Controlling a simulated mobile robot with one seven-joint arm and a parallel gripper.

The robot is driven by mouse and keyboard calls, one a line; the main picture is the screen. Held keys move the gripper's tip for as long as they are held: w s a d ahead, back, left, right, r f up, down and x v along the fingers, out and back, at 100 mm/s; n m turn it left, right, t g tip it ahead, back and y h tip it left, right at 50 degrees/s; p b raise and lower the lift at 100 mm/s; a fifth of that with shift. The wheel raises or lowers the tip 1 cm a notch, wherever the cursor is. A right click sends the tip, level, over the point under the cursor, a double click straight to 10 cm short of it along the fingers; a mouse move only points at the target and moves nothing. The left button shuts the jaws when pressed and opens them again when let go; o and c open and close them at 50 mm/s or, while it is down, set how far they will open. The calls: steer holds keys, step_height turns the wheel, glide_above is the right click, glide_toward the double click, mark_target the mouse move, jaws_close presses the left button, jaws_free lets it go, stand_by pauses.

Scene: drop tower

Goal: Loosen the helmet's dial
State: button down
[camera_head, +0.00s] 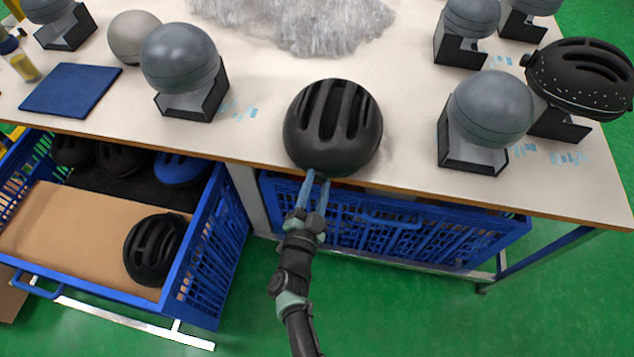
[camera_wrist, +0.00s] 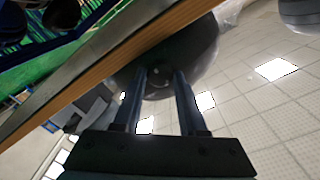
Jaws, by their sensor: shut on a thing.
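A black vented helmet (camera_head: 333,120) sits at the table's front edge, its near end by the edge. My gripper (camera_head: 317,176) reaches up from below and meets the helmet's near side. In the wrist view the helmet (camera_wrist: 195,50) is a dark rounded shape. The round dial (camera_wrist: 158,83) shows faintly between the two fingers of my gripper (camera_wrist: 159,75), which are shut on it. The dial is hidden in the head view, and its exact setting cannot be told.
The table (camera_head: 400,135) bears grey headforms on black stands (camera_head: 180,62), another black helmet (camera_head: 585,78) at right, a blue pad (camera_head: 72,90) and clear wrap (camera_head: 300,22). A blue crate (camera_head: 205,225) with helmets is at lower left; another crate (camera_head: 400,232) stands under the table.

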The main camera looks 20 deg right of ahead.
stand_by(0.3)
steer(key=shift+c, duration=2.2)
jaws_free()
steer(key=shift+s, duration=0.1)
steer(key=p+v, duration=0.2)
steer(key=v, duration=1)
steer(key=shift+s+a, duration=0.25)
steer(key=shift+s, duration=0.05)
